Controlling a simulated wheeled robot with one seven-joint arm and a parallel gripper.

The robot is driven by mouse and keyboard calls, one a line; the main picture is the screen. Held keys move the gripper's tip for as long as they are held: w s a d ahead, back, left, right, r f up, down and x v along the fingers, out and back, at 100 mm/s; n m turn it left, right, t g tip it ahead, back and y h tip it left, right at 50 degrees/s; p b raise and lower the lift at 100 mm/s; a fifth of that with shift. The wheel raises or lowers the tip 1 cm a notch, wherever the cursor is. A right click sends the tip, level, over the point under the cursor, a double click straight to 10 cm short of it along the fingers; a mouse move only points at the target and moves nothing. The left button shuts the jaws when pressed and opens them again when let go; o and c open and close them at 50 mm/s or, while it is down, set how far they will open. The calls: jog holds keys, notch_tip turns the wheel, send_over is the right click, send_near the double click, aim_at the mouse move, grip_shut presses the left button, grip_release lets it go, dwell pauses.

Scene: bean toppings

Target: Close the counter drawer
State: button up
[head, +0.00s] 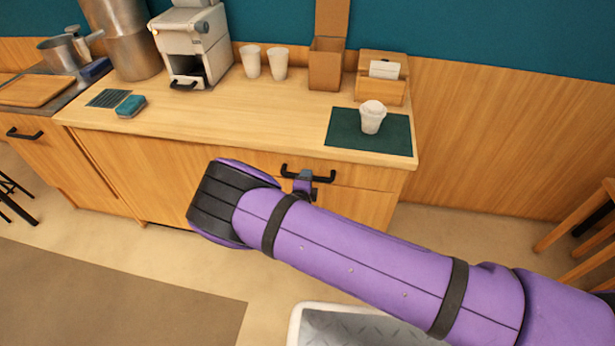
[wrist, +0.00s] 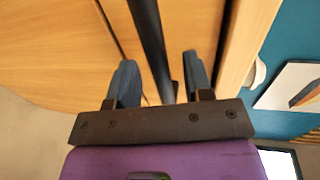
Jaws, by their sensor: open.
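The counter drawer (head: 350,176) is a wooden front under the right part of the counter. Its black bar handle (head: 292,167) shows behind my gripper. The drawer front looks close to flush under the counter edge; a small gap cannot be ruled out. My gripper (head: 305,184) is at the handle, partly hidden by my purple arm. In the wrist view, my gripper (wrist: 160,75) is open, with one finger on each side of the black handle (wrist: 150,45). The fingers appear apart from the bar; contact cannot be told.
On the counter (head: 230,115) are a coffee machine (head: 190,45), paper cups (head: 250,62), a wooden holder (head: 325,65) and a white cup (head: 372,117) on a green mat (head: 400,137). A wooden stool (head: 575,225) stands at right. Floor in front is mostly clear.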

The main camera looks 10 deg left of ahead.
jog(key=v, duration=0.8)
